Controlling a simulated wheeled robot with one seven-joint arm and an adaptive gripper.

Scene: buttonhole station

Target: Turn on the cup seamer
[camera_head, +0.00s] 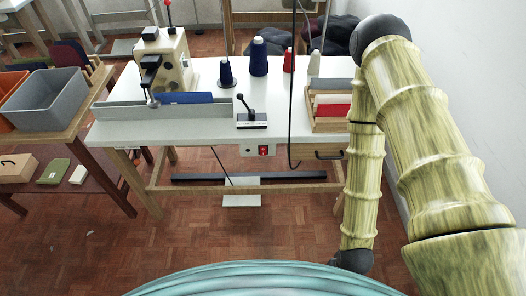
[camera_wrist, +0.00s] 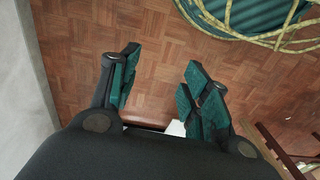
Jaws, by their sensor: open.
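The sewing station is a white table (camera_head: 190,126) with a cream machine (camera_head: 168,62) at its back left, which I take to be the cup seamer. A red switch (camera_head: 264,150) sits in a pale box under the table's front edge. Whether the switch is on or off is too small to tell. A small black lever (camera_head: 250,108) stands on a plate near the front edge. My gripper (camera_wrist: 158,95) is open and empty in the wrist view, above the wooden floor. In the head view my arm hangs at the right, and its end is low, apart from the table.
Thread cones (camera_head: 259,56) stand at the table's back. A wooden rack (camera_head: 328,122) and a hanging black cable (camera_head: 291,90) are at the right. A side table at left holds a grey bin (camera_head: 45,102). A pedal (camera_head: 241,200) is below. The front floor is clear.

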